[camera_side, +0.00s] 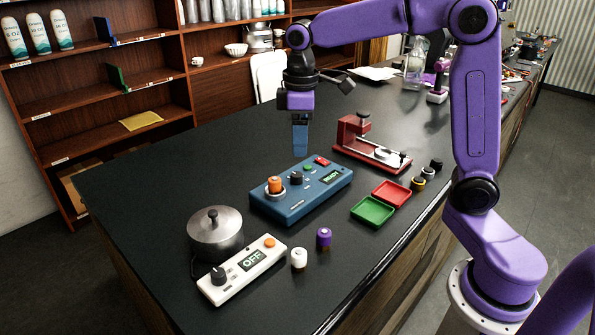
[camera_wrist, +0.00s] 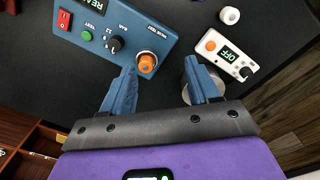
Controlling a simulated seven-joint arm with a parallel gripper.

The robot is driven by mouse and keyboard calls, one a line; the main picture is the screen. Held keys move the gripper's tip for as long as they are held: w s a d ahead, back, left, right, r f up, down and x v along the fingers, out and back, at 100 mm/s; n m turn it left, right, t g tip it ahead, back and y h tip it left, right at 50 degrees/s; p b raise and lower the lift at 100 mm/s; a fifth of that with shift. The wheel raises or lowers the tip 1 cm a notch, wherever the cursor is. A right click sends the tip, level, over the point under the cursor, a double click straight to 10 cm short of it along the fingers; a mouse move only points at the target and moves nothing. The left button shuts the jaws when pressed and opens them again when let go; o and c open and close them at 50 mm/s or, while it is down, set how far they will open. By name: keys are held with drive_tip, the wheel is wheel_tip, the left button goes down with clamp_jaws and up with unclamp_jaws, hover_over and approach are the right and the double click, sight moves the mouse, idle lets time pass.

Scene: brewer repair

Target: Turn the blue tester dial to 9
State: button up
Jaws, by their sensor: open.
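The blue tester (camera_side: 300,190) stands on the dark table in the middle of the side view. Its black dial (camera_side: 296,177) sits between an orange-capped part (camera_side: 275,186) and a green button (camera_side: 307,169). In the wrist view the tester (camera_wrist: 130,28) is at upper left, with its black dial (camera_wrist: 115,44) showing. The number the dial points to is too small to tell. My gripper (camera_side: 300,140) is above and behind the tester, pointing down. In the wrist view my gripper (camera_wrist: 160,88) has its fingers wide apart with nothing between them, clear of the dial.
A white controller reading OFF (camera_side: 243,268) and a metal pot (camera_side: 215,232) stand front left. White (camera_side: 299,258) and purple (camera_side: 323,237) cylinders stand nearby. Green (camera_side: 373,211) and red (camera_side: 391,193) trays lie right of the tester. A red fixture (camera_side: 370,150) stands behind them.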

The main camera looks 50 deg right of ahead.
drive_tip(key=r+m, duration=0.1)
hover_over(298, 174)
drive_tip(key=a, duration=0.1)
drive_tip(key=f, duration=1.7)
drive_tip(key=shift+d, duration=0.4)
drive_tip(key=shift+r+m, duration=0.1)
drive_tip(key=shift+m, duration=0.2)
drive_tip(key=c, duration=1)
